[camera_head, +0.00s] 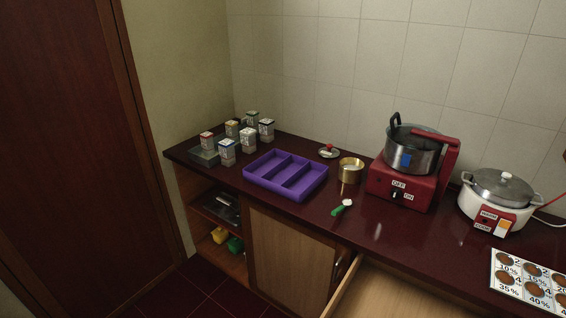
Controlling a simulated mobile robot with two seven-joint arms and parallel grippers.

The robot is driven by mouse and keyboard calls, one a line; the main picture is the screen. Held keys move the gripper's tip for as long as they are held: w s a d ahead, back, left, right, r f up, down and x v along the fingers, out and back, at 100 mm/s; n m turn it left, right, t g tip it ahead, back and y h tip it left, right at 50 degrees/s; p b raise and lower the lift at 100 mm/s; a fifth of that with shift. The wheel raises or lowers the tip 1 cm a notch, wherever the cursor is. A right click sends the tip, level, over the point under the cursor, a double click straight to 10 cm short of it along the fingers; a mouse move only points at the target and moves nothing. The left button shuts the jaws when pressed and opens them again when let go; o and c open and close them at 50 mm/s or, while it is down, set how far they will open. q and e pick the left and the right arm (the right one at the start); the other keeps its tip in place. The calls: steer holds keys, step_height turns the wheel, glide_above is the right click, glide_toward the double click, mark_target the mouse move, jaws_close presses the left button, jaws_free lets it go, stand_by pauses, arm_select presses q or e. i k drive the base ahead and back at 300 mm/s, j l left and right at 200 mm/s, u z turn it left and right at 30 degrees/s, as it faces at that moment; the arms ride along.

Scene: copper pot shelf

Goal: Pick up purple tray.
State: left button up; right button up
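The purple tray (267,188) lies flat on the dark red countertop, left of the middle of the head view. It is a rectangular tray with several long compartments, and they look empty. Its near edge is close to the front edge of the counter. Neither of my grippers shows in this view, so nothing of mine touches the tray.
Several small spice jars (248,139) stand left of and behind the tray. Right of it are a brass pot (350,170), a green-handled scoop (340,209), a red appliance (392,190) with a steel pot, and a white cooker (484,206). An open drawer (395,295) juts out below.

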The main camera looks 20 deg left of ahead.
mark_target(292, 178)
steer(key=i+j, duration=0.15)
steer(key=j, duration=0.3)
steer(key=i+j, duration=0.15)
steer(key=j, duration=0.25)
steer(key=i+j, duration=0.1)
steer(key=j, duration=0.35)
steer(key=i+j+z, duration=0.1)
steer(key=j, duration=0.3)
steer(key=i+j, duration=0.75)
